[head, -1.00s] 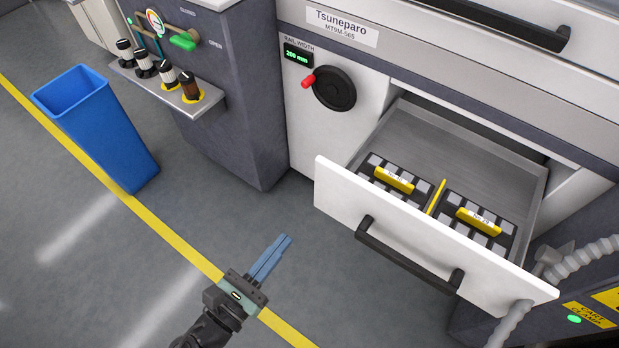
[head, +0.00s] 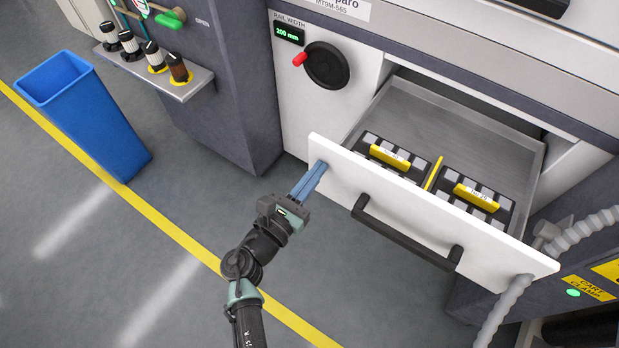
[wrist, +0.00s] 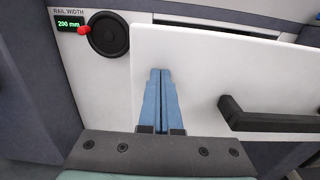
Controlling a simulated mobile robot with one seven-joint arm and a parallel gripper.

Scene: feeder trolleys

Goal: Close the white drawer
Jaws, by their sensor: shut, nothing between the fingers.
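The white drawer (head: 340,178) is pulled out of the machine, with its inside showing from above in the head view. Its black bar handle (head: 405,232) runs along the front face. My gripper (head: 318,168) is shut and empty, its blue fingers pointing at the left end of the drawer front. In the wrist view the shut fingers (wrist: 161,72) overlap the left part of the white front (wrist: 200,60), left of the handle (wrist: 265,118). I cannot tell whether the fingertips touch the front.
Inside the drawer lie two dark trays with yellow labels and a yellow divider (head: 433,174). A black handwheel with a red knob (head: 327,66) is on the panel behind. A blue bin (head: 85,110) stands left. A grey hose (head: 505,305) hangs by the drawer's right end.

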